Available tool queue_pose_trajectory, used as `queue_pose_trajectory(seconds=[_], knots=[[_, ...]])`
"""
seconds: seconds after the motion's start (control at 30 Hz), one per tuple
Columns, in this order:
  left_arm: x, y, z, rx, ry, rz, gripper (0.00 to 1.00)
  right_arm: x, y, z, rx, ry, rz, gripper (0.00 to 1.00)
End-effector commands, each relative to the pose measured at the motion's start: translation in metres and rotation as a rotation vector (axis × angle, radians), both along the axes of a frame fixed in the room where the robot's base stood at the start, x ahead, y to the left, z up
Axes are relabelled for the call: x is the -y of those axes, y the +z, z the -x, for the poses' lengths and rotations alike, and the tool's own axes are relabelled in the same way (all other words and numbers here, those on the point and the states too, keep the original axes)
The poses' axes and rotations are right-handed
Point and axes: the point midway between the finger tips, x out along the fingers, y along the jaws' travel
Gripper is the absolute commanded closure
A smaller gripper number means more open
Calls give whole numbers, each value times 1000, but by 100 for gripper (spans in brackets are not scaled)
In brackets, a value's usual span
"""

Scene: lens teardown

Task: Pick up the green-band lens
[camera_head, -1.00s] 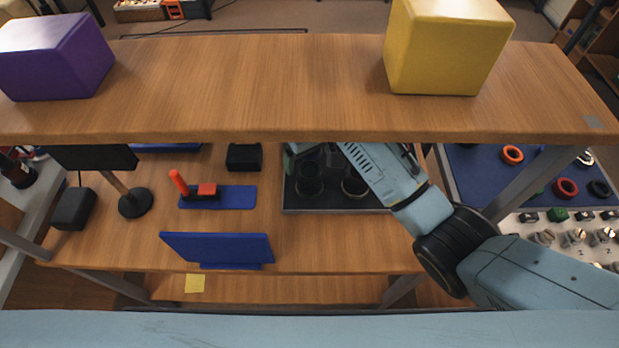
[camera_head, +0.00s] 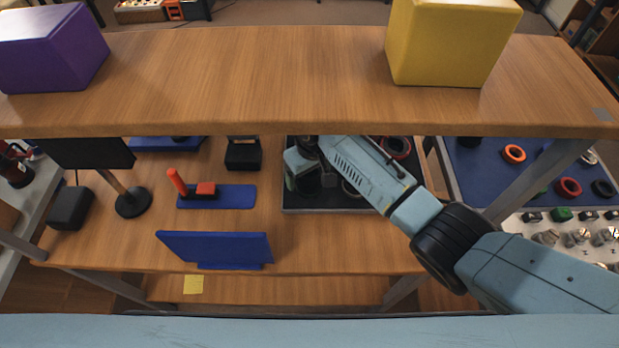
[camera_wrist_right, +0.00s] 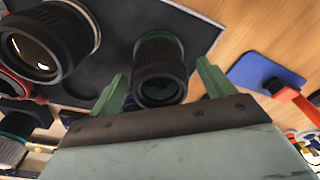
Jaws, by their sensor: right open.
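The green-band lens (camera_wrist_right: 160,68) is a dark cylinder with a green band. In the right wrist view it stands on the dark tray (camera_wrist_right: 105,60), between my right gripper's (camera_wrist_right: 160,72) two green fingers. The fingers are open, with a gap on each side of the lens. In the head view my right gripper (camera_head: 300,165) reaches under the upper shelf over the left part of the tray (camera_head: 330,211) and largely hides the lenses there. My left gripper is not in view.
A large silver-ringed lens (camera_wrist_right: 45,40) and a red-ringed lens (camera_wrist_right: 12,85) stand left in the wrist view. The upper shelf (camera_head: 250,85) overhangs the tray.

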Motion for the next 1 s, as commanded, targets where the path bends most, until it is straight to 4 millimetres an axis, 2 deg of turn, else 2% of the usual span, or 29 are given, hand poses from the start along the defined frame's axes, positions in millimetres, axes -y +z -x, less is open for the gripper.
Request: queue_pose_trajectory(seconds=[0.03,0.17,0.43,0.87,1.0], knots=[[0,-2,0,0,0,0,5,1,-9,1,-2,0,1,19],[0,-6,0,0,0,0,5,-1,-22,-1,-1,0,1,19],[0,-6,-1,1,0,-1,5,-1,-24,-2,2,1,-1,19],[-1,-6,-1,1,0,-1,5,-1,-24,-2,1,1,0,75],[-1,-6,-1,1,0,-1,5,-1,-23,-2,3,1,-2,77]])
